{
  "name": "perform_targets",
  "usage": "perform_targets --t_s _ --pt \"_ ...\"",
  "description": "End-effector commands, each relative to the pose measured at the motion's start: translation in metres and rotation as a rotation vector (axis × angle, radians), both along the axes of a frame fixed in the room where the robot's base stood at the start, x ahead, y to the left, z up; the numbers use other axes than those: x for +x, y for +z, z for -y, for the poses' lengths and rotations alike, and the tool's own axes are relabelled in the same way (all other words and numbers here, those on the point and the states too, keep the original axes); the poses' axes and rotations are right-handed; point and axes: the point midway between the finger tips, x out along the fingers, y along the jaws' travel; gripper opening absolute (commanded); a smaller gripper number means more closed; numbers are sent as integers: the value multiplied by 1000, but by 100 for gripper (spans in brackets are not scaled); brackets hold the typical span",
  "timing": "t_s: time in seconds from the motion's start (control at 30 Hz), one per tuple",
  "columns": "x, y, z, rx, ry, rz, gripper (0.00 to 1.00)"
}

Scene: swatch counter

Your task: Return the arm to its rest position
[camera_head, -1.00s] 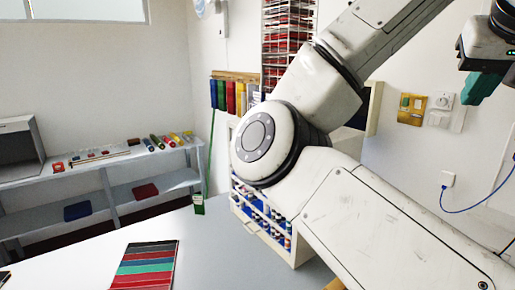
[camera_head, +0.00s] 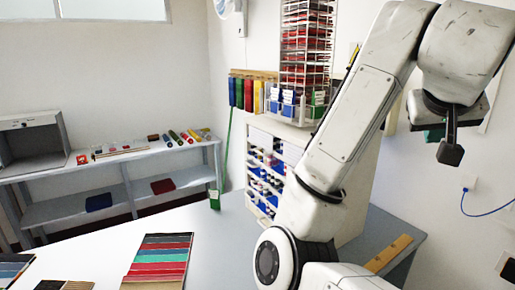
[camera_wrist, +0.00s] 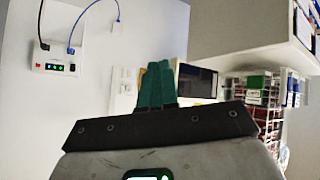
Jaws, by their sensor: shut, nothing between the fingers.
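My gripper shows in the wrist view as two teal fingers (camera_wrist: 157,86) pressed together with nothing between them. In the head view only a small teal part of my gripper (camera_head: 433,134) shows at the upper right, behind my white arm. My arm is folded upward, its elbow high near the top edge, and it hides part of the counter and wall behind it. The gripper is in the air, well above the counter (camera_head: 215,245), and touches nothing that I can see.
Striped swatch cards (camera_head: 158,262) lie on the counter front. A drawer cabinet (camera_head: 262,172) with a red-filled rack (camera_head: 307,45) on it stands behind my arm. A wooden strip (camera_head: 388,254) lies at right. A grey shelf (camera_head: 130,190) runs along the left wall. A wall socket panel (camera_wrist: 57,62) shows in the wrist view.

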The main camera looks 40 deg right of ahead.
Motion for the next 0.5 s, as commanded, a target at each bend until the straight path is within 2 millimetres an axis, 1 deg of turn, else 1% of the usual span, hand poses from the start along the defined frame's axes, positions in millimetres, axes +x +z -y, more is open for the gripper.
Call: perform_targets --t_s 0.03,0.17,0.2,0.27,0.3,0.37,0.4,0.47,0.5 --pt "11 -21 -1 -19 24 -32 0" --pt "36 -65 -6 -60 93 -81 0" --pt "43 -79 -9 -69 117 -97 0" --pt "52 -102 -13 -78 155 -121 0" --pt "58 -117 -17 -82 181 -135 0" --pt "65 -141 -22 -86 221 -156 0" --pt "69 -158 -26 -86 248 -173 0" --pt "75 -184 -33 -81 290 -194 0" --pt "77 -202 -39 -76 319 -211 0"
